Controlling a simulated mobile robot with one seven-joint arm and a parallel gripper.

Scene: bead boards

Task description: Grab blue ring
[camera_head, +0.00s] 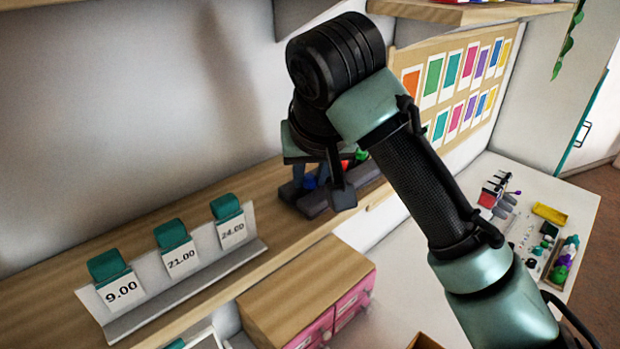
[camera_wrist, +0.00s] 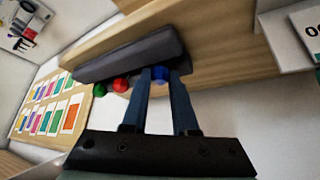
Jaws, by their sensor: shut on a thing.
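The blue ring (camera_wrist: 160,74) shows in the wrist view between the tips of my gripper (camera_wrist: 158,82), which is shut on it. The ring is at a dark ring holder (camera_wrist: 130,54), beside a red ring (camera_wrist: 120,85) and a green ring (camera_wrist: 101,89). In the head view the blue ring (camera_head: 310,181) shows small behind my gripper (camera_head: 325,192), with the holder (camera_head: 362,179) on the wooden shelf. I cannot tell whether the ring still touches the holder.
A stand with price cards (camera_head: 180,262) is on the shelf (camera_head: 40,262) to the left. A wooden-topped box with pink drawers (camera_head: 335,320) is below. A white table (camera_head: 565,195) with small items is at the right. Colour cards (camera_head: 433,75) hang on the wall.

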